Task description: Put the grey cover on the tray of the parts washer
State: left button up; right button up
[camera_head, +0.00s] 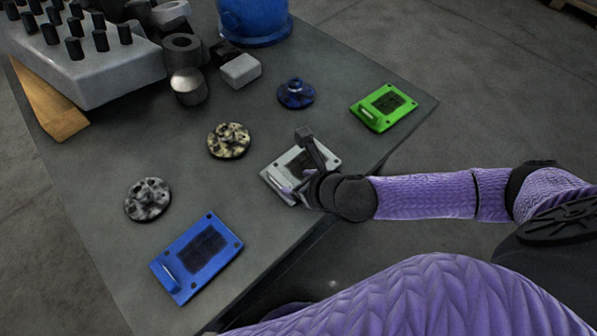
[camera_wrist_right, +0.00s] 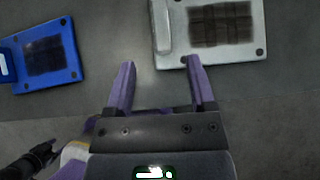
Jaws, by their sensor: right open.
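The grey cover (camera_head: 277,174) lies flat on the dark table near its front edge, with a dark rectangular panel, corner holes and a raised bar along one side. My right gripper (camera_head: 295,184) is over the cover's near part and hides some of it. In the right wrist view, the gripper (camera_wrist_right: 160,64) is open and empty. The grey cover (camera_wrist_right: 172,57) is ahead of it, with its barred end near the gap between the fingertips. I cannot make out the parts washer or its tray.
A blue cover (camera_head: 222,253) lies to the left and a green cover (camera_head: 399,104) to the right. Three round flanged parts (camera_head: 229,141) lie behind the grey cover. A grey pegged block (camera_head: 110,72), small dark parts and a blue round-based object (camera_head: 262,28) stand farther back.

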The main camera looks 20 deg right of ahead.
aim_at(281, 179)
jog(key=b+x, duration=0.6)
jog(key=x, duration=0.3)
jog(key=shift+f, duration=0.45)
jog(key=shift+w, duration=0.25)
pick_arm(q)
jog(key=s+f+g, duration=0.1)
jog(key=s+f, duration=0.2)
jog(key=f, duration=0.2)
jog(key=shift+a+f, duration=0.4)
jog(key=shift+a, duration=0.05)
pick_arm(e)
jog(key=shift+r, duration=0.15)
grip_shut()
pick_arm(q)
jog(key=shift+w, duration=0.25)
jog(key=shift+s, duration=0.1)
jog(key=shift+s, duration=0.35)
jog(key=shift+w+d, duration=0.1)
jog(key=shift+w, duration=0.4)
